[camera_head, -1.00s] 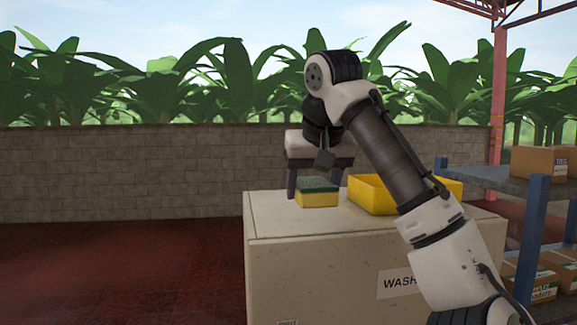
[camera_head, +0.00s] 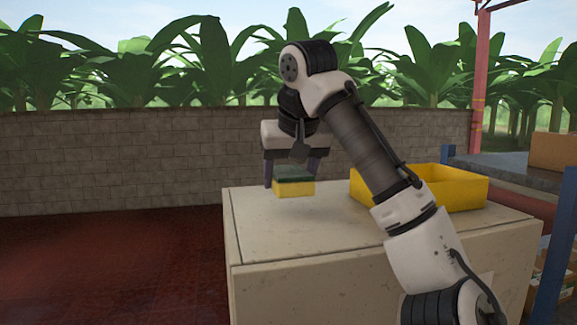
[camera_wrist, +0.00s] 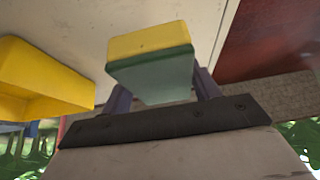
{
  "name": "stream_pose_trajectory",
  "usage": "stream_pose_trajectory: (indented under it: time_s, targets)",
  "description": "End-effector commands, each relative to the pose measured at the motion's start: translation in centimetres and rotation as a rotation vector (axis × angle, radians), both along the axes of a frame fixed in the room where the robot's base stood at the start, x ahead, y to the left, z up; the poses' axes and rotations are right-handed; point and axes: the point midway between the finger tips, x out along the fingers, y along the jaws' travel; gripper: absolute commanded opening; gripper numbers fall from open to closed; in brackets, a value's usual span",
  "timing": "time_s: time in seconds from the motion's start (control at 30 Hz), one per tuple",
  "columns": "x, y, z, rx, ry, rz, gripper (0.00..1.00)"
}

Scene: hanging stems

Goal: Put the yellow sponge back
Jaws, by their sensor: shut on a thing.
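The yellow sponge (camera_head: 294,188) has a dark green scouring layer on top. My gripper (camera_head: 293,178) is shut on it, with one finger at each side. In the head view the sponge is over the left part of the pale box top; a gap below it is hard to judge. In the wrist view the sponge (camera_wrist: 150,62) sits between the two fingers (camera_wrist: 160,92), with its green layer towards the palm. A yellow tray (camera_head: 455,188) stands on the box top to the right, partly hidden by my arm.
The pale box (camera_head: 330,240) has bare top between sponge and tray. A shelf rack (camera_head: 500,162) with a carton (camera_head: 553,151) stands at the right. A block wall (camera_head: 100,160) runs behind, and red floor (camera_head: 110,255) lies open at the left.

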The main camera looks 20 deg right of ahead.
Motion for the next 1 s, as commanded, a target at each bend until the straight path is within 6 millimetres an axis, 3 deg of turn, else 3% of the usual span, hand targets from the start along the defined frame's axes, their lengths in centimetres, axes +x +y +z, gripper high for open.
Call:
stream_pose_trajectory:
  time_s: [0.43, 1.0]
  targets:
    - [0.0, -0.1, -4.5, 0.0, 0.0, -0.001, 0.43]
    - [0.0, 0.0, -5.3, 0.001, 0.0, -0.002, 0.43]
